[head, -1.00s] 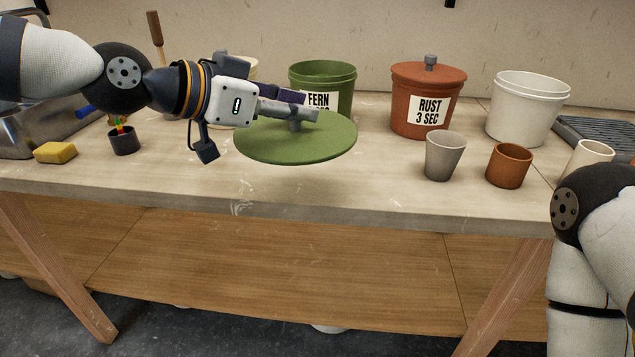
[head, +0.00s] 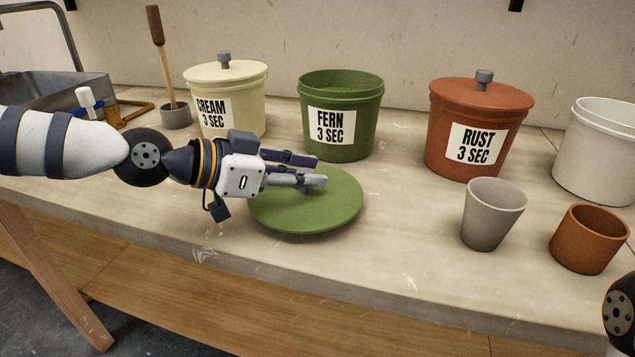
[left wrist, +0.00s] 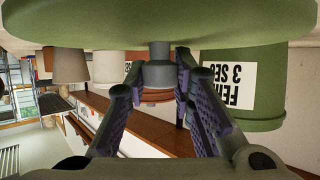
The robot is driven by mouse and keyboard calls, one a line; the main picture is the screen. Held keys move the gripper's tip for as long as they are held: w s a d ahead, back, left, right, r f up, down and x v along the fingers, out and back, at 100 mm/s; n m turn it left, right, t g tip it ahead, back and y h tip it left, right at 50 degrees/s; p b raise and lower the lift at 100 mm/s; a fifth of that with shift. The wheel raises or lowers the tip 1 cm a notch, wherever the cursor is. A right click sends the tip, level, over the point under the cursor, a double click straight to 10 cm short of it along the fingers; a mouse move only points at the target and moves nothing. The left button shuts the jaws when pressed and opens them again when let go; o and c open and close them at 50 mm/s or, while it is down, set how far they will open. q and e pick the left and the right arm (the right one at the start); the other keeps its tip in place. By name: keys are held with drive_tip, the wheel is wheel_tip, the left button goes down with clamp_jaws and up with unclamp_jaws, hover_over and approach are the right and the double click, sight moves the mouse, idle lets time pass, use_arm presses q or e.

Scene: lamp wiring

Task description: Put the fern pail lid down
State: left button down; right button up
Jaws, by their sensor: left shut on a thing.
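The fern pail lid (head: 305,210) is a flat green disc with a grey knob. It lies level, low over the bench in front of the green fern pail (head: 343,128); I cannot tell whether it touches the bench top. My left gripper (head: 312,178) comes in from the left and is shut on the lid's knob. In the left wrist view, which is upside down, the grey knob (left wrist: 160,60) sits between the fingers, against the green lid (left wrist: 150,22). The fern pail stands upright, uncovered. My right gripper is out of view.
The lidded cream pail (head: 240,105) and lidded rust pail (head: 478,125) stand behind. A white pail (head: 600,150), grey cup (head: 490,215) and brown cup (head: 590,240) are at right. Bare bench top (head: 405,225) lies between the lid and grey cup.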

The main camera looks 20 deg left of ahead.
use_arm(q)
drive_tip(key=shift+s+d+f, duration=0.3)
drive_tip(key=shift+s+f, duration=0.1)
drive_tip(key=shift+f, duration=0.3)
drive_tip(key=shift+a, duration=0.1)
drive_tip(key=shift+w+a+f, duration=0.1)
drive_tip(key=shift+w+a, duration=0.05)
drive_tip(key=c, duration=1.7)
unclamp_jaws()
drive_tip(key=shift+f, duration=0.1)
drive_tip(key=o, duration=0.3)
drive_tip(key=shift+o, duration=0.2)
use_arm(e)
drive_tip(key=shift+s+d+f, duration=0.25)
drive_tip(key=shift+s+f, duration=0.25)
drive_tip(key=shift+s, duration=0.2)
